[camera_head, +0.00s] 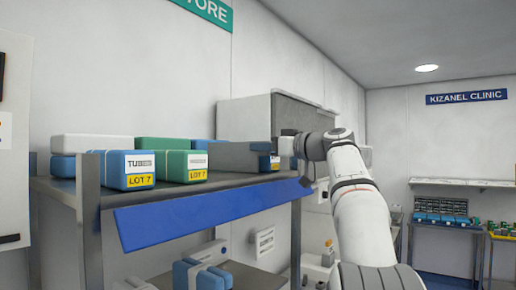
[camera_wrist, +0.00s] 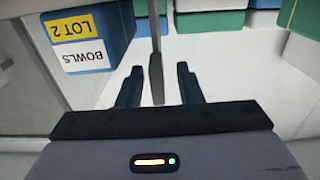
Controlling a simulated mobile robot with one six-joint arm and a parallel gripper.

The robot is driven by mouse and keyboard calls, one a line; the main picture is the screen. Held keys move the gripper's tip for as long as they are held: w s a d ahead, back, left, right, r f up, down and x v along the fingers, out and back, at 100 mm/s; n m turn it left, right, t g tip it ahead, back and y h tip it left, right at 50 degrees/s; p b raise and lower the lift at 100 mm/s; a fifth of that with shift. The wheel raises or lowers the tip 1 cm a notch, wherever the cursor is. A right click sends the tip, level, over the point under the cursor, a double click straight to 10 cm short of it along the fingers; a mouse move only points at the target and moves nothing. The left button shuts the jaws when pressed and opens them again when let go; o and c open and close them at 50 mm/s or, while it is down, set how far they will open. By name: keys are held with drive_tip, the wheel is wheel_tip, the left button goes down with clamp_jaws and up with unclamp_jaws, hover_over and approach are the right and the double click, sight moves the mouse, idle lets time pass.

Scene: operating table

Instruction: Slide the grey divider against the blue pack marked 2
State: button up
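The blue pack marked LOT 2, BOWLS (camera_wrist: 108,28) is at the upper left of the wrist view, its label turned over. The grey divider (camera_wrist: 156,70) is a thin upright strip right of that pack, with a narrow gap between them. My gripper (camera_wrist: 158,84) is open, one finger on each side of the divider's near end, with space on both sides. In the head view my gripper (camera_head: 292,150) is at the shelf's right part, by a blue pack with a yellow label (camera_head: 268,163); its number is not readable there. My wrist partly hides this area.
A blue pack marked LOT 7 (camera_head: 118,170) and a green pack marked LOT 7 (camera_head: 174,166) stand to the left on the shelf. The shelf (camera_head: 240,181) has a blue front strip (camera_head: 205,215). Green packs (camera_wrist: 208,22) lie beyond the divider in the wrist view.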

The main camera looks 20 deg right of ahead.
drive_tip(key=b+v, duration=0.2)
drive_tip(key=v, duration=0.5)
drive_tip(key=shift+s+d+b, duration=0.2)
drive_tip(key=shift+b, duration=0.15)
drive_tip(key=shift+a+f, duration=0.1)
drive_tip(key=shift+f, duration=0.1)
